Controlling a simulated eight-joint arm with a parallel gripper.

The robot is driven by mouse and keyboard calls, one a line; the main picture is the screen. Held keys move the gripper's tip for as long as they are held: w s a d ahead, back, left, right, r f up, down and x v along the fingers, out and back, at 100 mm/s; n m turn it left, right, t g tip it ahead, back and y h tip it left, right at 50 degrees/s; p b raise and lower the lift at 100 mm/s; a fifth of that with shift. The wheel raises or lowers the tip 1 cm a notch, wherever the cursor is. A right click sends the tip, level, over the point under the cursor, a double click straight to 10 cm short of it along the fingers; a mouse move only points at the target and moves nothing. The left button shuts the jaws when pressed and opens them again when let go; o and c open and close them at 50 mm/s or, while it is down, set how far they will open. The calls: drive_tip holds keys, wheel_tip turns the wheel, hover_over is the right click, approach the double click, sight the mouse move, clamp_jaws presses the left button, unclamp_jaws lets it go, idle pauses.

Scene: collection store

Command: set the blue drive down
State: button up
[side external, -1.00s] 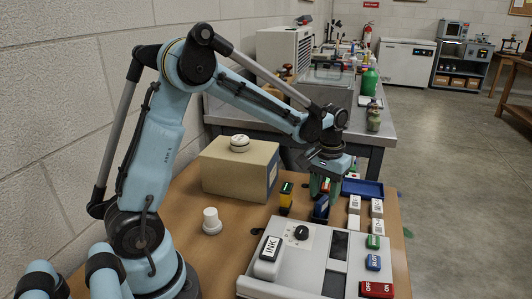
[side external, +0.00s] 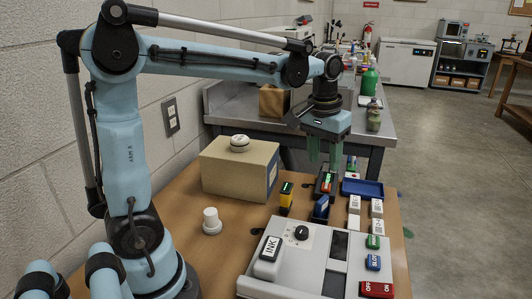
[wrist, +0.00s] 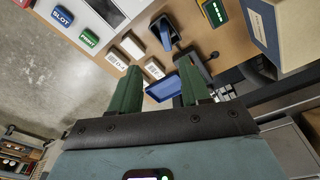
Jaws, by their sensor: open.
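The drive's underside is hidden.
A yellow-and-black block (side external: 286,198) stands left of the drive. A dark holder (side external: 324,184) is just behind it. A blue tray (side external: 362,188) and several white blocks (side external: 354,204) lie to the right. A tan box (side external: 240,172) stands at the left.

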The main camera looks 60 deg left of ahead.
drive_tip(key=s+d+f+m+t, duration=0.1)
drive_tip(key=s+d+f+t, duration=0.1)
drive_tip(key=s, duration=0.3)
drive_tip(key=s+d+f+m+t, duration=0.2)
drive_tip(key=s+t, duration=0.1)
drive_tip(key=s, duration=0.2)
drive_tip(key=shift+s+d+m+t, duration=0.25)
drive_tip(key=shift+s+m+t, duration=0.05)
drive_tip(key=shift+t, duration=0.1)
idle(0.8)
